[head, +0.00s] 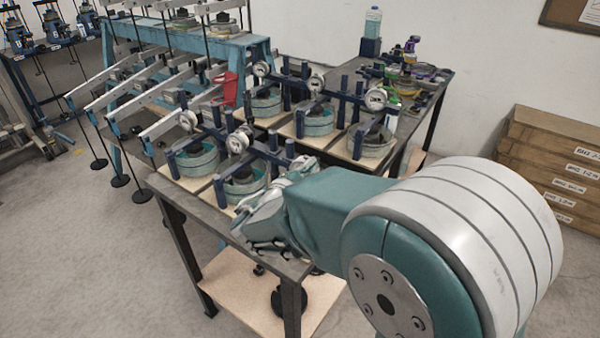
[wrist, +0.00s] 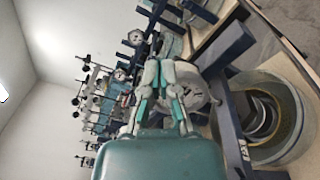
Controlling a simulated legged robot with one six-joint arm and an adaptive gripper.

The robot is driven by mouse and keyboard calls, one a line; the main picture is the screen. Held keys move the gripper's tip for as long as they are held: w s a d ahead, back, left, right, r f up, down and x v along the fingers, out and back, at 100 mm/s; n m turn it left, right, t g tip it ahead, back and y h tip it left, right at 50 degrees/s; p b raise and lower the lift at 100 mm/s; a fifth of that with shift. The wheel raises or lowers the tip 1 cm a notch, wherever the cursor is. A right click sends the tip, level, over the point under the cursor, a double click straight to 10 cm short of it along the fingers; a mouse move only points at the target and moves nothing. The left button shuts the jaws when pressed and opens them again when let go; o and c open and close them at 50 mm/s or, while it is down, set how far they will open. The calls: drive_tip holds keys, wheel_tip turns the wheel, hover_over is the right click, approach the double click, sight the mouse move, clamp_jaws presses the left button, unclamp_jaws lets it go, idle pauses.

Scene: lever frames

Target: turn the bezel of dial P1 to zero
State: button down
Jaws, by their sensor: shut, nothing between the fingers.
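Several white round dials on dark blue posts stand over teal ring cells on the bench; two are the front dial (head: 238,143) and the back right dial (head: 375,98) in the head view. No P1 label is legible, so I cannot tell which is P1. My gripper (head: 300,172) is at the bench's near right corner. In the wrist view my gripper (wrist: 159,70) is shut and empty, its fingertips together. A large pale dial (wrist: 196,86) lies just behind and right of the fingers, partly hidden by them. I cannot tell whether they touch, nor read its pointer or bezel.
Blue posts and crossbars crowd the bench (head: 165,187) around the cells. A large ring cell (wrist: 285,115) is close on the right of the wrist view. A blue lever frame (head: 180,40) stands behind left, boxes (head: 550,165) at right. Floor at front left is clear.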

drive_tip(key=shift+s+d+f, duration=0.2)
drive_tip(key=shift+d+f, duration=0.1)
drive_tip(key=shift+f, duration=0.2)
drive_tip(key=shift+s+d+f, duration=0.15)
drive_tip(key=shift+d+f, duration=0.15)
drive_tip(key=shift+f, duration=0.2)
drive_tip(key=shift+s+d+f, duration=0.1)
drive_tip(key=shift+f, duration=0.55)
idle(0.5)
drive_tip(key=shift+s+d, duration=0.1)
drive_tip(key=shift+d, duration=0.05)
drive_tip(key=v, duration=0.6)
drive_tip(key=shift+s+d, duration=0.15)
drive_tip(key=shift+d, duration=0.05)
idle(0.3)
drive_tip(key=shift+r, duration=0.1)
